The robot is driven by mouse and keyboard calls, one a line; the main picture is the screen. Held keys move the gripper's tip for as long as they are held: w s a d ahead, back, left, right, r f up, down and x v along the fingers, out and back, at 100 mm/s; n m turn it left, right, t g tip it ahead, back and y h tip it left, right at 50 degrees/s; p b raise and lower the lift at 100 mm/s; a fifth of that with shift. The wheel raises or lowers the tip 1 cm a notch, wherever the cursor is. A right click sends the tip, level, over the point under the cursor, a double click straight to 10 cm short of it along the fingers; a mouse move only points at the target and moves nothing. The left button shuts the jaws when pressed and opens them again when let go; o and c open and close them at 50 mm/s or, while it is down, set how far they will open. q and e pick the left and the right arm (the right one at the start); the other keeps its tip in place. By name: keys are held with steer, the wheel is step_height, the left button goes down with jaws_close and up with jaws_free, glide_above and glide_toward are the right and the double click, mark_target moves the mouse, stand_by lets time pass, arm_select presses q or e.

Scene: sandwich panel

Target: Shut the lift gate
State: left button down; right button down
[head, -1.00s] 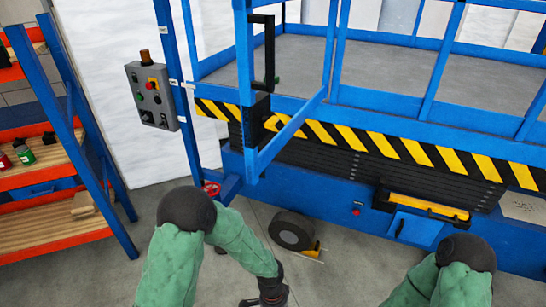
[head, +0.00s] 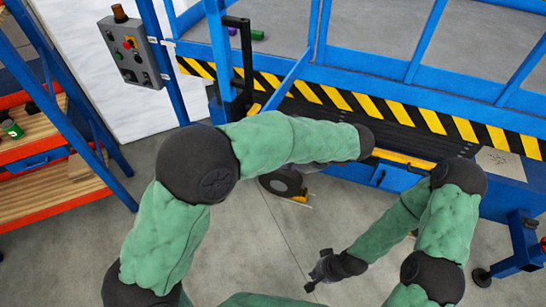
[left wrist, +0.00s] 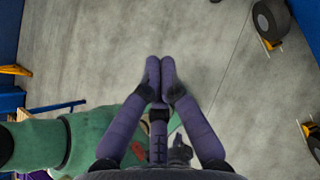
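The lift gate (head: 288,82) is a blue tubular frame at the left end of the lift platform in the head view. It stands swung out from the platform toward me, with a black handle (head: 246,50) on its near upright. My left arm reaches across in front of the lift, below the gate. Its gripper is hidden in the head view. In the left wrist view my left gripper (left wrist: 160,64) has its two purple fingers together over bare floor, with nothing visible between them. My right gripper (head: 317,272) hangs low over the floor, apart from the gate; its finger opening is unclear.
A grey control box (head: 134,52) is on the blue post left of the gate. An orange and blue shelf (head: 45,165) stands at the left. A wheel (head: 281,183) sits under the lift. The floor (head: 270,255) in front is clear.

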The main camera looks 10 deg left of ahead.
arm_select(q)
steer(key=w+a+f+p, duration=0.2)
steer(key=a+f, duration=0.4)
steer(key=a, duration=0.3)
steer(key=shift+w+a, duration=0.4)
steer(key=shift+f, duration=0.1)
